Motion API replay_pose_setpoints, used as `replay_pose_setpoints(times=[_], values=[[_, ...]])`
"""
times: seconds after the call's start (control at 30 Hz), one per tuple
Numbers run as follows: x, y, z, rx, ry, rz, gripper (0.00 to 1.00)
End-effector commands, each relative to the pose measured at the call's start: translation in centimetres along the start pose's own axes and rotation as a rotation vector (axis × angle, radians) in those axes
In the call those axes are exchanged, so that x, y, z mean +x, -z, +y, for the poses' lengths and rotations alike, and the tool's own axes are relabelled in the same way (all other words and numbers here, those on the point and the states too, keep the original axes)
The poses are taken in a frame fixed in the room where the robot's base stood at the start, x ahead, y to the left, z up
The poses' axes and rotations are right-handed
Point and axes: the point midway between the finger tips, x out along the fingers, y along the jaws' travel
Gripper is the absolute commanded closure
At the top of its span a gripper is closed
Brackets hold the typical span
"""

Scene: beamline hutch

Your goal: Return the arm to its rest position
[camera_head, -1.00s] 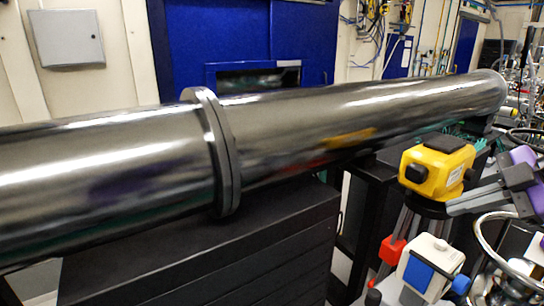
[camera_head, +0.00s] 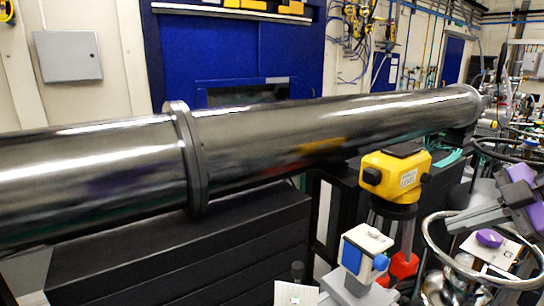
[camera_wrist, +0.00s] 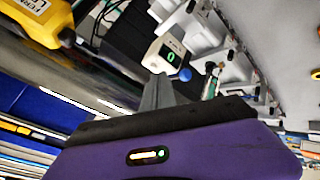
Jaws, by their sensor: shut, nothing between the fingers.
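My gripper (camera_head: 450,224) shows at the right of the head view, with grey fingers pointing left and purple and dark grey parts behind them. The fingers are shut with nothing between them. In the wrist view the closed fingers (camera_wrist: 160,90) stick up beyond the purple gripper body. In the head view the fingers are right of and lower in the picture than a yellow instrument (camera_head: 396,172) on a tripod, and no contact shows. Most of my arm is outside the picture.
A large metal pipe (camera_head: 310,130) crosses the head view above a black cabinet (camera_head: 190,250). A white and blue box (camera_head: 366,250) stands in front of the tripod. A metal ring (camera_head: 428,238) is close to my fingers. Clutter fills the right side.

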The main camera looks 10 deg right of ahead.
Motion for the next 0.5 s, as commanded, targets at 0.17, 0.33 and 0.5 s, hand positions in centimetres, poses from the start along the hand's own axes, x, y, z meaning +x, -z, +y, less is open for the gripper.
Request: replay_pose_setpoints(times=[0.17,0.33,0.5], values=[[0.0,0.4,0.9,0.053,-0.036,0.017,1.00],[-0.2,0.8,3.0,0.108,-0.125,0.031,1.00],[-1.3,1.3,6.0,0.163,-0.265,0.053,1.00]])
